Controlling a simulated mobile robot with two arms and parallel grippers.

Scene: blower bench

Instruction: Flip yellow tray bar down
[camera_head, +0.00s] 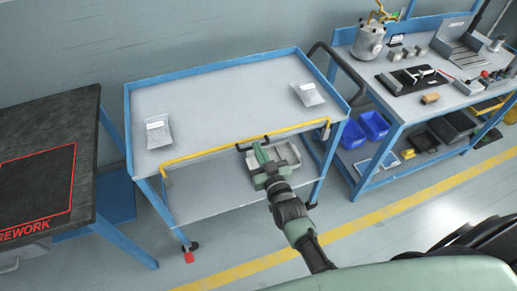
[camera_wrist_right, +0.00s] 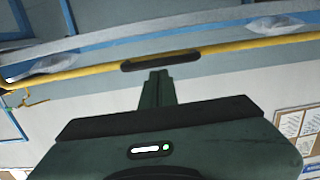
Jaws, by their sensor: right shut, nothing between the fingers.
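The yellow tray bar (camera_head: 205,151) runs along the front edge of the blue-framed cart's grey top tray (camera_head: 228,103). Its ends meet brackets at the cart's front corners. It also crosses the right wrist view (camera_wrist_right: 230,47), with a black grip (camera_wrist_right: 160,61) at its middle. My right gripper (camera_head: 259,150) is at the middle of the bar, on its front side. In the right wrist view its shut, empty fingers (camera_wrist_right: 157,78) point at the black grip, just below it. I cannot tell whether they touch it. My left gripper is in neither view.
Two clear bags, one left (camera_head: 158,131) and one right (camera_head: 307,93), lie on the top tray. A grey bin (camera_head: 288,154) sits on the lower shelf behind my right gripper. A dark bench (camera_head: 45,165) stands left and a loaded workbench (camera_head: 400,110) right.

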